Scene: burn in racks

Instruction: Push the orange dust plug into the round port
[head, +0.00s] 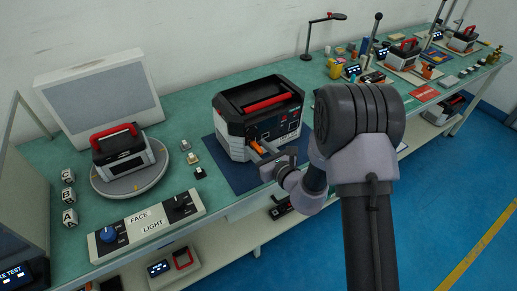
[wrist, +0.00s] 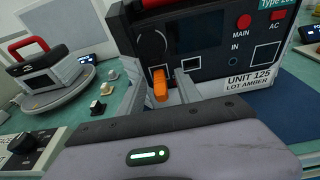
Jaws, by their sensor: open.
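The orange dust plug (wrist: 160,84) stands out in front of the lower left of the dark front panel of UNIT 125 (wrist: 215,45). It also shows as a small orange piece in the head view (head: 258,148). A round dark port (wrist: 152,44) is on the panel above the plug. I cannot tell whether the plug's far end sits in an opening. My gripper (wrist: 161,92) is open, with one finger on each side of the plug and its tips near the panel. In the head view my gripper (head: 268,157) is at the front of the unit (head: 233,131).
The unit stands on a dark blue mat (head: 238,178) on the green bench. To the left are a smaller case (head: 122,157) on a round turntable (head: 98,186), small coloured blocks (head: 192,158) and a FACE/LIGHT control box (head: 147,222). A black lamp (head: 309,40) stands behind.

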